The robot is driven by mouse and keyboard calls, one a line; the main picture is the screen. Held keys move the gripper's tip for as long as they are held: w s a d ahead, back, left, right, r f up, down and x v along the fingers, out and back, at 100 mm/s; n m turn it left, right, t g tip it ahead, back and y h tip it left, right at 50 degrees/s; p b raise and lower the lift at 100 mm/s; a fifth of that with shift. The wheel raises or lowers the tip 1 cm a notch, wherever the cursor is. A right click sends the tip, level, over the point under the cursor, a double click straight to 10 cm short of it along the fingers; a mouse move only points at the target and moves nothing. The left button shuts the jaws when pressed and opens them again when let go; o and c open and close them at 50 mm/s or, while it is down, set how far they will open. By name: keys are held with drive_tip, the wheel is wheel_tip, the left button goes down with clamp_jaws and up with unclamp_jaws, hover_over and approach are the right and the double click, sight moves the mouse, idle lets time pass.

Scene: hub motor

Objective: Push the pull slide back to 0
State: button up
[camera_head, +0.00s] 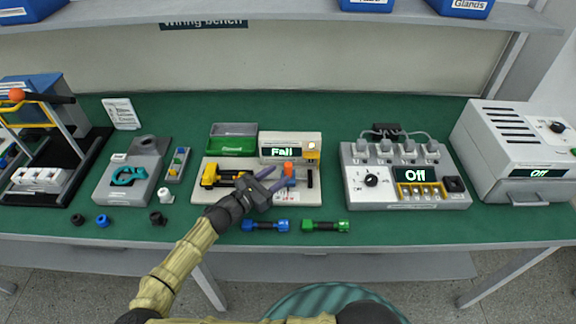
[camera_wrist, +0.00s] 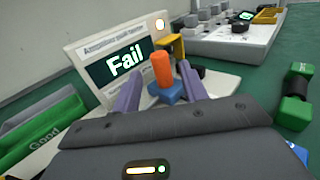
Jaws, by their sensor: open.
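The pull tester (camera_head: 210,189) stands in the middle of the bench with its display (camera_wrist: 124,63) reading "Fail". Its slide shows as an orange upright post (camera_wrist: 162,68) on a blue block (camera_wrist: 168,93); the post also shows in the head view (camera_head: 288,167). My gripper (camera_wrist: 160,88) is open, its two purple fingers on either side of the post and block in the wrist view. I cannot tell whether either finger touches them. The slide's track and any 0 mark are hidden by my gripper. A yellow-and-black clamp (camera_head: 213,175) sits at the tester's left end.
A green "Good" bin (camera_wrist: 45,128) stands behind the tester. A blue connector (camera_head: 265,225) and a green connector (camera_head: 326,225) lie in front. A dialled test unit (camera_head: 360,200) reading "Off" stands to the right. Small black and blue rings (camera_head: 103,221) lie left.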

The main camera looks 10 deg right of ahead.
sight(285, 170)
drive_tip(key=x, duration=0.5)
drive_tip(key=shift+w+d, duration=0.15)
drive_tip(key=shift+d, duration=0.05)
clamp_jaws()
